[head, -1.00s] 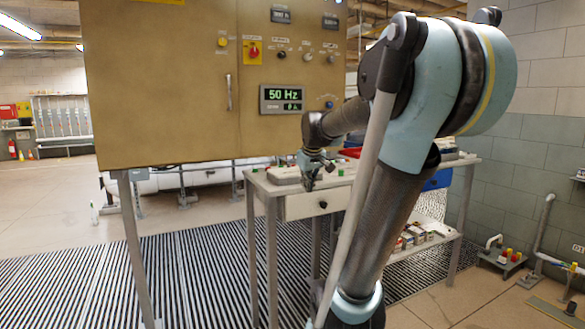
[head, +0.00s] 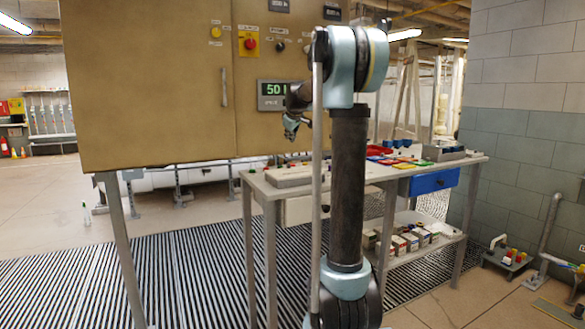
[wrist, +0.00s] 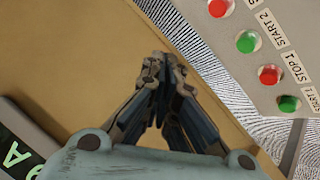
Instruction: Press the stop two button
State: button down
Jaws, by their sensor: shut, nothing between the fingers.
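In the wrist view a grey button panel (wrist: 262,97) fills the upper right, with red and green buttons in a slanted row. The uppermost red button (wrist: 220,7) sits beyond the green START 2 button (wrist: 246,41); its label is cut off except for a first letter, so its name cannot be read. The lower red button (wrist: 269,75) is beside the STOP 1 label and the lowest green one (wrist: 289,103) beside START 1. My gripper (wrist: 163,58) is shut and empty, left of the buttons and apart from them. In the head view my gripper (head: 291,132) hangs above the table, before the cabinet.
The tan cabinet (head: 150,90) with its green-digit display (head: 270,94) stands close behind my gripper. A table (head: 350,178) with a blue drawer (head: 433,182) and coloured items is beneath and to the right. Striped floor grating (head: 200,285) lies in front.

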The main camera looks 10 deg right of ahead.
dwell(0.3)
jog(key=shift+d+f, duration=0.1)
jog(key=shift+f, duration=4.3)
jog(key=shift+f, duration=0.8)
jog(key=shift+r, duration=0.85)
jog(key=shift+r, duration=0.1)
jog(key=shift+r, duration=2.4)
